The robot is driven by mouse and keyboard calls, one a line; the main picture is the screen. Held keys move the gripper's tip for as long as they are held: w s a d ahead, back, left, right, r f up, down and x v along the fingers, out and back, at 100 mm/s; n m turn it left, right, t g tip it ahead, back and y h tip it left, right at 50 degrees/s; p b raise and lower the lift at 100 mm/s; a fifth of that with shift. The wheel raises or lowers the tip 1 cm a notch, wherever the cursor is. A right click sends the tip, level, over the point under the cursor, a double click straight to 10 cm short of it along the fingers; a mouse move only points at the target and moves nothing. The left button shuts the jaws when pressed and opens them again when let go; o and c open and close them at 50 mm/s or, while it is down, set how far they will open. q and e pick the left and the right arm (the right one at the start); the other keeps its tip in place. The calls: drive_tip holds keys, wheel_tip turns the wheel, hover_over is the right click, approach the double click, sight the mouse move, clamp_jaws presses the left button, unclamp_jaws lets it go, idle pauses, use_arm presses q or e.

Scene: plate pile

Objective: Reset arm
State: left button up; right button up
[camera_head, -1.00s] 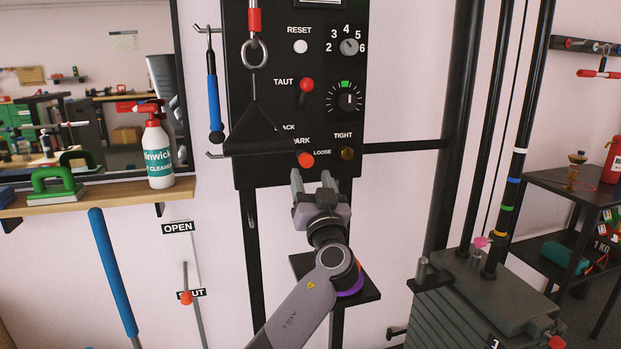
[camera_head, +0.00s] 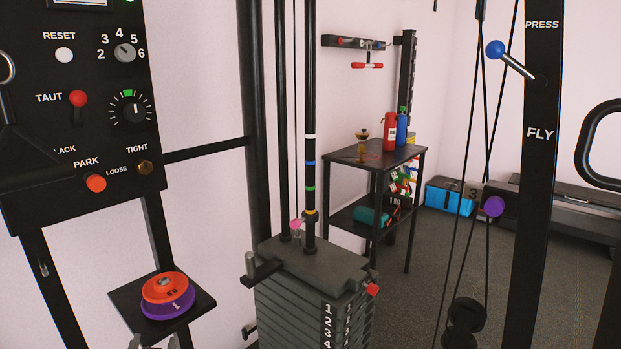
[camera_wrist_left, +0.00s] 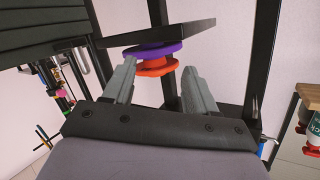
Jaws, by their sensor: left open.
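My left gripper (camera_head: 154,343) shows only its fingertips at the bottom edge of the head view, just below the small black shelf (camera_head: 195,318). In the left wrist view its two grey fingers (camera_wrist_left: 160,88) are apart, with nothing held. An orange plate (camera_head: 164,286) lies on a purple plate (camera_head: 177,306) on that shelf. In the left wrist view, which looks upside down, the orange plate (camera_wrist_left: 157,68) and purple plate (camera_wrist_left: 150,50) show beyond and between the fingers; contact cannot be told. My right gripper is not in view.
A black control panel (camera_head: 80,110) with RESET, TAUT and PARK controls stands above the shelf. A weight stack (camera_head: 310,300) stands to the right. A black upright (camera_head: 535,180) with a blue-knobbed lever (camera_head: 495,50) is farther right. Open floor (camera_head: 420,260) lies between.

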use_arm(q)
drive_tip(key=s+d+f+m+g+h, duration=0.1)
drive_tip(key=s+d+f+h, duration=0.2)
drive_tip(key=s+f, duration=0.3)
drive_tip(key=s+d+f+g+h, duration=0.2)
drive_tip(key=s+d+f, duration=0.15)
drive_tip(key=s, duration=0.55)
drive_tip(key=s+d+f+m+g+h, duration=0.1)
drive_tip(key=s+d+f+h, duration=0.25)
drive_tip(key=s, duration=0.35)
wheel_tip(320, 180, up, 9)
drive_tip(key=s+y+p, duration=0.1)
drive_tip(key=p, duration=1.1)
drive_tip(key=shift+a, duration=0.45)
drive_tip(key=shift+s, duration=0.1)
drive_tip(key=shift+r, duration=0.1)
